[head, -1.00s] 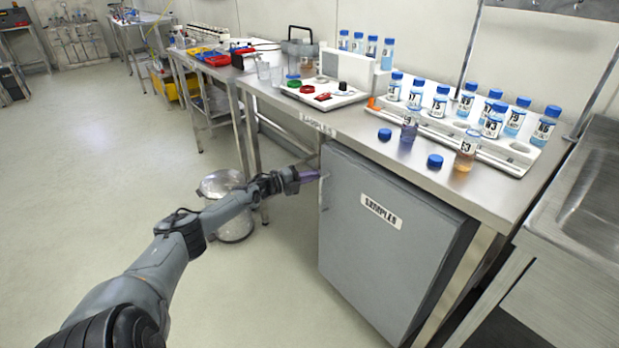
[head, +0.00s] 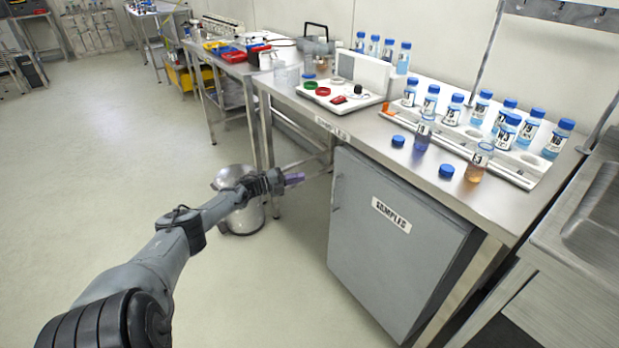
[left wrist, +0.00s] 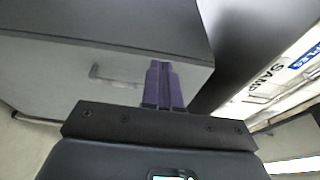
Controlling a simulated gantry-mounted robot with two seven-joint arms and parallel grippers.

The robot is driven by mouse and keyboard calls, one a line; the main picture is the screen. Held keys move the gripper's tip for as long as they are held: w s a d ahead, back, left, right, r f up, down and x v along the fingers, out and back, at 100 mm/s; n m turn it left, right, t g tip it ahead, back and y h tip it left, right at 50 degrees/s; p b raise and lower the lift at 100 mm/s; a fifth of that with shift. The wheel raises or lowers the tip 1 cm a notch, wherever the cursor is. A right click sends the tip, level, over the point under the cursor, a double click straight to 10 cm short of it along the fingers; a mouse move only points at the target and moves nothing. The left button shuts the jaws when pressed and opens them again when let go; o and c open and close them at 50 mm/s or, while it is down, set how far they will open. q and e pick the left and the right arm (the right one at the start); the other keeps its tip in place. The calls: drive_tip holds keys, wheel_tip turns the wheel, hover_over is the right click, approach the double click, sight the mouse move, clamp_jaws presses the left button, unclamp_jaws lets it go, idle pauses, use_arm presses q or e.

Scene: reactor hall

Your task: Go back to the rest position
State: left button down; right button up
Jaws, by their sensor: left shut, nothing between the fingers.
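My left gripper (head: 293,179) is at the left of the grey cabinet labelled SAMPLES (head: 355,235), apart from it in the head view. Its purple fingers are together with nothing between them; they also show in the left wrist view (left wrist: 164,84). The cabinet stands under the steel bench, its labelled front closed as far as I can see. In the left wrist view a grey cabinet surface (left wrist: 60,75) with a pale handle-like bar (left wrist: 115,78) lies beyond the fingers. My right gripper does not show.
The steel bench (head: 400,165) carries a white rack (head: 520,170) of blue-capped bottles, two uncapped bottles, loose blue caps and a white device (head: 345,95). A metal bin (head: 240,215) stands behind my left forearm. A sink (head: 595,215) is at right. The floor at left is clear.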

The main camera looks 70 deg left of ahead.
use_arm(q)
drive_tip(key=s+d+f+n+g+p, duration=0.1)
drive_tip(key=s+d+f+p, duration=0.3)
drive_tip(key=s+f+p, duration=0.15)
drive_tip(key=s+d+f+n+h+p, duration=0.1)
drive_tip(key=d+f+n+p, duration=0.2)
drive_tip(key=d, duration=0.9)
drive_tip(key=d+f+h+p, duration=0.25)
drive_tip(key=d+p, duration=0.25)
drive_tip(key=d, duration=0.8)
drive_tip(key=d+r+n+g+y+p, duration=0.15)
drive_tip(key=d+r+n+p, duration=0.3)
drive_tip(key=d, duration=0.85)
drive_tip(key=d+r+n+g+y+p, duration=0.1)
drive_tip(key=d+r+n+g+p, duration=0.15)
drive_tip(key=d+r, duration=0.65)
drive_tip(key=s+d+r+n+g+y+p, duration=0.1)
drive_tip(key=s+d+r+n+g+p, duration=0.2)
drive_tip(key=d+r, duration=0.65)
drive_tip(key=s+a+r+n+g, duration=0.2)
drive_tip(key=s+r+n+g, duration=0.15)
drive_tip(key=s+g, duration=0.4)
wheel_tip(320, 180, up, 37)
drive_tip(key=t+p, duration=0.1)
drive_tip(key=p, duration=3.5)
drive_tip(key=shift+s+f+m+y+p, duration=0.15)
drive_tip(key=shift+s+m+y+p, duration=0.15)
drive_tip(key=shift+m+y, duration=0.15)
